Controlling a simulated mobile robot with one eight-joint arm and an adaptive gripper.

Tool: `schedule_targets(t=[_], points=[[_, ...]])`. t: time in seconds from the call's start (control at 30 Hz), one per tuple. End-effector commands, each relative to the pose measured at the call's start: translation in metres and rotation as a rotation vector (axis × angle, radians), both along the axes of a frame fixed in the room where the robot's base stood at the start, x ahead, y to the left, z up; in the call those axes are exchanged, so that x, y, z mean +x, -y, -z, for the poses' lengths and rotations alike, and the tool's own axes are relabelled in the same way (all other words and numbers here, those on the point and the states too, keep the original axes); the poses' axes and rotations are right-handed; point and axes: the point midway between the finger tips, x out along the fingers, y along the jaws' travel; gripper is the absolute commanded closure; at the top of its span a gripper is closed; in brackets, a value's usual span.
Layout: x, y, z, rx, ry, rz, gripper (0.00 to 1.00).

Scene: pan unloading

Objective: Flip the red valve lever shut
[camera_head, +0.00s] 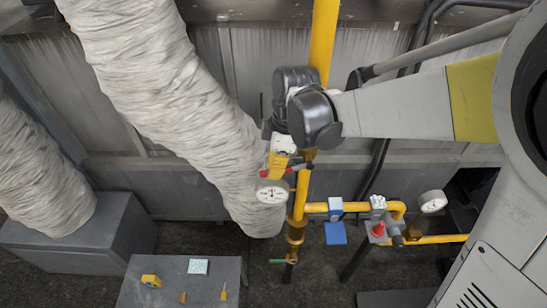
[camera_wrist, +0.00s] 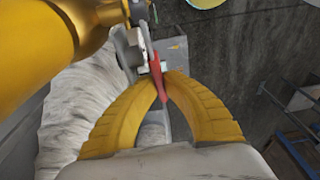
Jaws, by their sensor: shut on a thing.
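The red valve lever (camera_wrist: 158,70) sits beside the yellow pipe (camera_wrist: 40,45) in the wrist view. It runs down between the fingertips of my gripper (camera_wrist: 163,84). My gripper's two yellow fingers close on its lower end. In the head view a small red part of the lever (camera_head: 268,173) shows just below my gripper (camera_head: 280,164), next to the vertical yellow pipe (camera_head: 301,190). The rest of the lever is largely hidden there by the fingers. A grey metal valve fitting (camera_wrist: 136,50) stands next to the lever in the wrist view.
A round white gauge (camera_head: 271,193) hangs just below my gripper. A second gauge (camera_head: 433,201) and a red knob (camera_head: 378,230) sit on the lower pipes at right. A thick wrapped duct (camera_head: 165,90) passes close on the left. A small table (camera_head: 170,270) stands below.

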Motion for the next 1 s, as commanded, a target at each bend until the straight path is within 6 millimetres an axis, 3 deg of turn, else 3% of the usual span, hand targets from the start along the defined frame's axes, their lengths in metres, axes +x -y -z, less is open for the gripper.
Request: schedule_targets(t=[0.2,0.23,0.3,0.67,0.77,1.0], points=[[0.0,0.0,0.0,0.0,-0.001,-0.001,1.0],[0.0,0.0,0.0,0.0,-0.001,-0.001,0.85],[0.0,0.0,0.0,0.0,-0.001,0.0,0.68],[0.0,0.001,-0.004,-0.001,0.0,0.0,0.68],[0.0,0.003,-0.016,-0.001,0.0,0.0,0.68],[-0.001,0.011,-0.069,-0.001,0.0,0.001,0.68]])
